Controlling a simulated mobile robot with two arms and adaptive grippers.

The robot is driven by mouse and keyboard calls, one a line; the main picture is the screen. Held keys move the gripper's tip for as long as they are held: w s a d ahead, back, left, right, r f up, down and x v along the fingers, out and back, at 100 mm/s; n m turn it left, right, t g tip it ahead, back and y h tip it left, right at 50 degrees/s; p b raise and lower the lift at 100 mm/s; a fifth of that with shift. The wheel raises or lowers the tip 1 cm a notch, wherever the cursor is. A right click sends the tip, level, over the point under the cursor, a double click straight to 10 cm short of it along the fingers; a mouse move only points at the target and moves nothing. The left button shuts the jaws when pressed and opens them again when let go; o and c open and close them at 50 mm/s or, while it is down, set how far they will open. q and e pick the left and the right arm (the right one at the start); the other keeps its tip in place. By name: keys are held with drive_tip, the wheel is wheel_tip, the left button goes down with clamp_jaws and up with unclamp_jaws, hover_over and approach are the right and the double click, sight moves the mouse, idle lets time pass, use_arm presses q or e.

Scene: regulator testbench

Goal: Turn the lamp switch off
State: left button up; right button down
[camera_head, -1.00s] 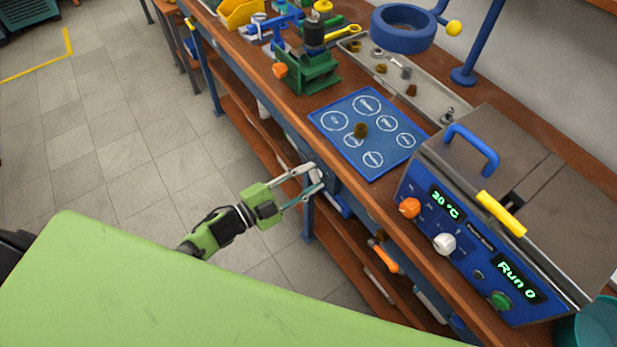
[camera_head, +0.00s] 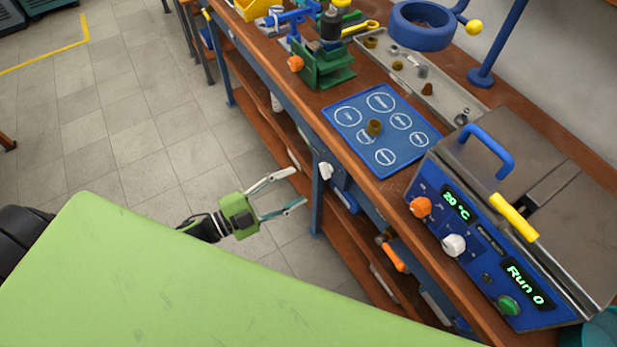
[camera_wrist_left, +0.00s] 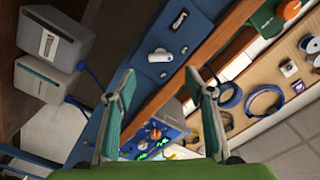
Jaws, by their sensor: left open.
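A white knob (camera_head: 326,171) sits on a blue panel on the front side of the bench, below the tabletop; it looks like the lamp switch. In the left wrist view the white knob (camera_wrist_left: 160,56) shows on the blue panel, beyond and between the fingertips. My left gripper (camera_head: 298,187) is open and empty, to the left of the knob and apart from it. Its two spread fingers also show in the left wrist view (camera_wrist_left: 160,84). The knob's exact setting is hard to read. My right gripper does not show.
The blue bench unit (camera_head: 535,314) with orange and white knobs and lit displays stands on the right of the bench. A blue mat (camera_head: 345,108) and a green vise (camera_head: 322,70) lie farther back. An orange-handled tool (camera_head: 393,257) is on the lower shelf. The floor beside the gripper is clear.

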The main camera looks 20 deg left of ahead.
use_arm(q)
drive_tip(key=v, duration=0.3)
drive_tip(key=shift+s+a, duration=0.2)
idle(0.3)
drive_tip(key=s+a+f+n+g+y, duration=0.2)
drive_tip(key=s+f+n+y, duration=0.1)
drive_tip(key=f, duration=0.7)
drive_tip(key=s+a+f+n+g+y, duration=0.1)
drive_tip(key=s+a+f+n+y, duration=0.25)
drive_tip(key=f, duration=0.55)
drive_tip(key=s+a+f+n+g+y, duration=0.2)
drive_tip(key=s+f+n+y, duration=0.15)
drive_tip(key=f, duration=0.65)
drive_tip(key=s+d+f+n+g, duration=0.1)
drive_tip(key=s+d+f+g, duration=0.1)
drive_tip(key=s+f, duration=0.2)
drive_tip(key=s+d+f+n+g, duration=0.2)
drive_tip(key=s+f+g, duration=0.1)
drive_tip(key=s, duration=0.8)
drive_tip(key=s+d+f+n+g+y, duration=0.1)
drive_tip(key=s+d+f+n+g, duration=0.1)
drive_tip(key=s+f, duration=0.4)
drive_tip(key=shift+s+d+g, duration=0.15)
drive_tip(key=shift+s+g, duration=0.45)
drive_tip(key=shift+s, duration=0.6)
